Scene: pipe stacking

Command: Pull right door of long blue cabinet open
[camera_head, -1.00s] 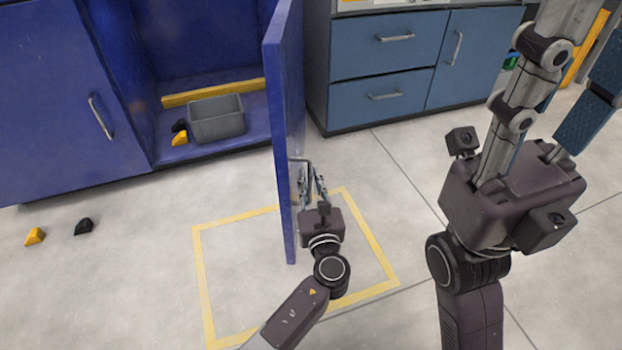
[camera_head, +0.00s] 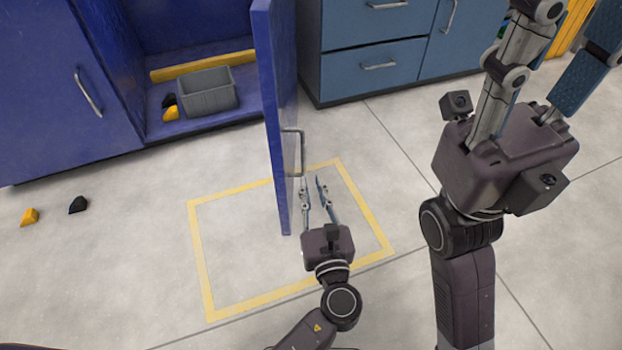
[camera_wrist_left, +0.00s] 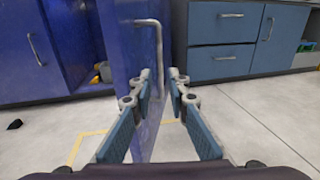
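The long blue cabinet (camera_head: 60,110) stands at the back left. Its right door (camera_head: 272,110) is swung open and points out toward me, edge-on in the head view. The door's metal handle (camera_head: 300,150) is on its right face; it also shows in the left wrist view (camera_wrist_left: 158,50). My left gripper (camera_head: 312,180) is open and empty, just in front of the handle and apart from it, beside the door's right face.
Inside the cabinet are a grey bin (camera_head: 208,90) and a yellow bar (camera_head: 200,66). A yellow piece (camera_head: 30,217) and a black piece (camera_head: 78,204) lie on the floor at left. Blue drawers (camera_head: 375,50) stand behind the door. Yellow tape (camera_head: 195,250) marks a floor square.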

